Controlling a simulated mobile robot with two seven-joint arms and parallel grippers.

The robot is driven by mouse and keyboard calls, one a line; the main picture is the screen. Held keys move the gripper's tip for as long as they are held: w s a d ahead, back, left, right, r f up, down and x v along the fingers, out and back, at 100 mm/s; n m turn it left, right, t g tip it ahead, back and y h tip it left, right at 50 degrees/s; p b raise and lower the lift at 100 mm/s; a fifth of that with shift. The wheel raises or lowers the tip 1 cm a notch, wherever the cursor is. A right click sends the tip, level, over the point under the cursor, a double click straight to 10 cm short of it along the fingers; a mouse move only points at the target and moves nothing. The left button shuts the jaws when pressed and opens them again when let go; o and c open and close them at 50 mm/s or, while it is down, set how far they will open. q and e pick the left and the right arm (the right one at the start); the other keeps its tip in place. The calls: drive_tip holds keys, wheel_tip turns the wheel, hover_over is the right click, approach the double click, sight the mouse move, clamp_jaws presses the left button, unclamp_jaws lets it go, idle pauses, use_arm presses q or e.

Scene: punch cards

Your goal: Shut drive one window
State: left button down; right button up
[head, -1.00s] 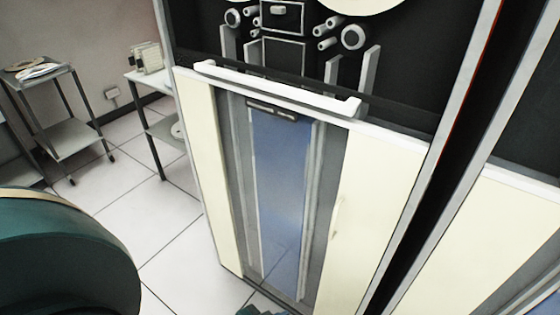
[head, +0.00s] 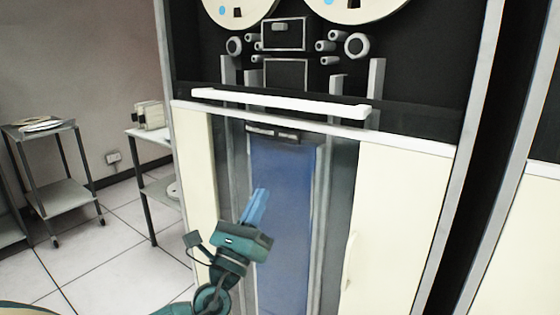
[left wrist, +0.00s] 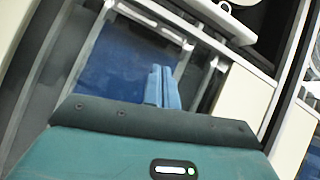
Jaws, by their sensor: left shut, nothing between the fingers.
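The tape drive in front of me has a white horizontal handle bar (head: 280,103) across the bottom of its dark reel bay, just above the cream lower doors. A narrow dark strip, perhaps the window's top edge, lies behind the bar; the glass itself is hard to make out. Reels and rollers show above it. My left gripper (head: 260,192) is shut and empty, its blue fingers pointing up in front of the blue lower column, below the bar and apart from it. In the left wrist view the fingers (left wrist: 162,70) point towards the bar (left wrist: 205,18). My right gripper is out of view.
Two tape reels (head: 362,8) sit at the top of the bay. Cream door panels (head: 400,215) flank the blue column (head: 283,200). Another cabinet (head: 530,235) stands at right. A cart (head: 66,195) and a white table (head: 150,134) stand at left, with bare floor between.

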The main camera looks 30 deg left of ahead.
use_arm(q)
drive_tip(key=w+r+m+h+p, duration=0.1)
drive_tip(key=w+r, duration=0.1)
drive_tip(key=r, duration=0.1)
drive_tip(key=w+d+r+m+t+h+p, duration=0.1)
drive_tip(key=w+r+m, duration=0.1)
drive_tip(key=r, duration=0.1)
drive_tip(key=w+r+m+h+p, duration=0.1)
drive_tip(key=r+m, duration=0.1)
drive_tip(key=r, duration=0.2)
drive_tip(key=shift+w+d+r+t, duration=0.1)
drive_tip(key=shift+w+d+t, duration=0.1)
drive_tip(key=shift+w+t, duration=0.2)
wheel_tip(320, 180, up, 3)
drive_tip(key=shift+w+r+h+p, duration=0.15)
drive_tip(key=shift+h+p, duration=0.25)
drive_tip(key=shift+p, duration=0.65)
drive_tip(key=shift+r+y, duration=0.25)
drive_tip(key=shift+y, duration=0.05)
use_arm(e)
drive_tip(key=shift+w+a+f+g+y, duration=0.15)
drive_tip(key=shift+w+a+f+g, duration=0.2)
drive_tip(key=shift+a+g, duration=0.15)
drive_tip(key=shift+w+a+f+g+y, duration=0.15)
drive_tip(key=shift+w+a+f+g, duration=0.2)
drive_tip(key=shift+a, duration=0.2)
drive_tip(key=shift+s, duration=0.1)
